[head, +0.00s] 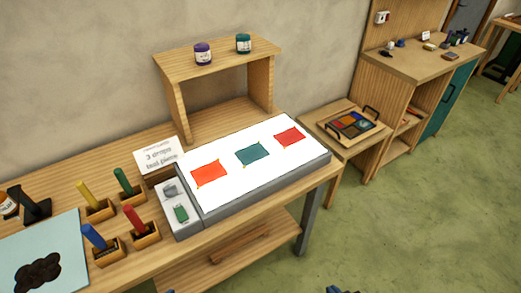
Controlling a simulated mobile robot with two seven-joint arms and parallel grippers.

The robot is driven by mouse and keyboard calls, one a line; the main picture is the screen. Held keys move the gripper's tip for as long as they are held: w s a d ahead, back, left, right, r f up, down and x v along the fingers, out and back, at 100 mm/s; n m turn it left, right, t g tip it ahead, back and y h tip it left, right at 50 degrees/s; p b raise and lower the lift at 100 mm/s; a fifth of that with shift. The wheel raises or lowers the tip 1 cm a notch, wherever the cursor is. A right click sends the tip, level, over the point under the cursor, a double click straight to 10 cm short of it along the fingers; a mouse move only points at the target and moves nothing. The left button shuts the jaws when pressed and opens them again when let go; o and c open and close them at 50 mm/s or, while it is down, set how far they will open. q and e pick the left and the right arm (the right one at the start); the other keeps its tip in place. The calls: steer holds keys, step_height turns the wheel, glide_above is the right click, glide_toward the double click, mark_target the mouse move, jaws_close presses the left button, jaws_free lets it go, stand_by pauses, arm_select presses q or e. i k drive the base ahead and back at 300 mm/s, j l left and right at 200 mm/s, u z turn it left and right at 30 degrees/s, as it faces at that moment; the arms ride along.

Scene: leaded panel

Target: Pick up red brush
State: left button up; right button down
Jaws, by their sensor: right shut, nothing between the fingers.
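The red brush (134,219) stands tilted in a small wooden holder (147,240) on the workbench, at the lower left in the head view. Its handle points up and its lower end is hidden in the holder. My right gripper (340,290) barely shows at the bottom edge, right of centre, far from the red brush. It is shut and empty. A small dark part of my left gripper (168,291) shows at the bottom edge, below the brushes; its fingers cannot be made out.
Blue (94,237), yellow (87,194) and green (122,179) brushes stand close by in their own holders. A grey tray (176,232) and a white light panel (221,197) with coloured pieces lie right of them. A pale blue sheet (50,244) lies left.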

mark_target(142, 231)
steer(key=k+j+u, duration=0.1)
steer(key=u, duration=0.9)
